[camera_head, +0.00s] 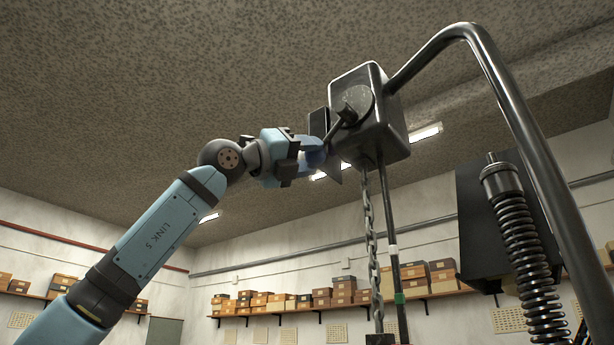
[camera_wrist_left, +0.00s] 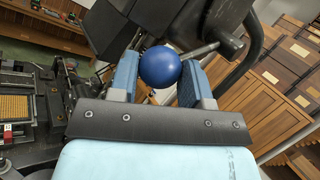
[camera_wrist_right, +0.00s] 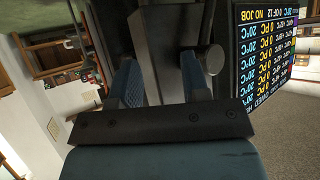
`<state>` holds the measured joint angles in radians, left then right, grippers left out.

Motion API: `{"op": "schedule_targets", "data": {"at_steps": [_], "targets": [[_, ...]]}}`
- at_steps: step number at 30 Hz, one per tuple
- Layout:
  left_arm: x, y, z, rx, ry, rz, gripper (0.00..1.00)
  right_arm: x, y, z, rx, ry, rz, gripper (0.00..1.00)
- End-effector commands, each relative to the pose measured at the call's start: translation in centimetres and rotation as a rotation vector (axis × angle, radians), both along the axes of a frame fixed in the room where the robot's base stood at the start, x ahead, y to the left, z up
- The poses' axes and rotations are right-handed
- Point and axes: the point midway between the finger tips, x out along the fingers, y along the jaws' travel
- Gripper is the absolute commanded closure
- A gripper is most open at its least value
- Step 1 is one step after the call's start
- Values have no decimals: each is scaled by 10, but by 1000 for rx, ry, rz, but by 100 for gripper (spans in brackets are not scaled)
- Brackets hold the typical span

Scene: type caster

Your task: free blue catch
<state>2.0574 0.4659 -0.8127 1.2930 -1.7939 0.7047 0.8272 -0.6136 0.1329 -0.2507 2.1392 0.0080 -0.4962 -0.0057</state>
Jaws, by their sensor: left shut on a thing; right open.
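A blue ball knob (camera_wrist_left: 160,67) sits between the fingers of my left gripper (camera_wrist_left: 158,75), which is shut on it. A dark rod runs from the ball to a black box (camera_head: 392,132) high up; in the head view the blue knob (camera_head: 316,158) is partly hidden by the fingers. A round hub (camera_head: 352,104) on the box's face bears the rod. My right gripper (camera_wrist_right: 158,85) shows only in the right wrist view. It is open, with a dark upright block (camera_wrist_right: 160,45) behind or between its fingers; I cannot tell whether they touch.
A bent steel pipe (camera_head: 510,90) comes off the box, and a chain (camera_head: 369,230) hangs below it. A coil spring (camera_head: 525,255) stands at right. A lit text screen (camera_wrist_right: 268,55) is beside my right gripper. Boxes on shelves (camera_head: 270,302) line the far wall.

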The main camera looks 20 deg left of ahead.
Motion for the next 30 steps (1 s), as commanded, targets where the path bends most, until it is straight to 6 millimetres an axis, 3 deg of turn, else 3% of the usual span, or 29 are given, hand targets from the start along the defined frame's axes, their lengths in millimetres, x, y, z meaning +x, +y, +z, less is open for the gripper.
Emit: {"op": "schedule_targets", "data": {"at_steps": [14, 15, 18, 30], "targets": [[0, -3, -3, -10, 8, -3, 98, 1, 1, 2, 8, -9, 0, 57], [0, -3, -3, -10, 8, -3, 51, 1, 1, 2, 8, -9, 1, 57], [0, -2, -3, -10, 7, -2, 31, 1, 1, 2, 8, -9, 1, 57], [-6, 7, -6, -12, 5, 0, 31, 0, 1, -4, 7, -4, 2, 57]]}}
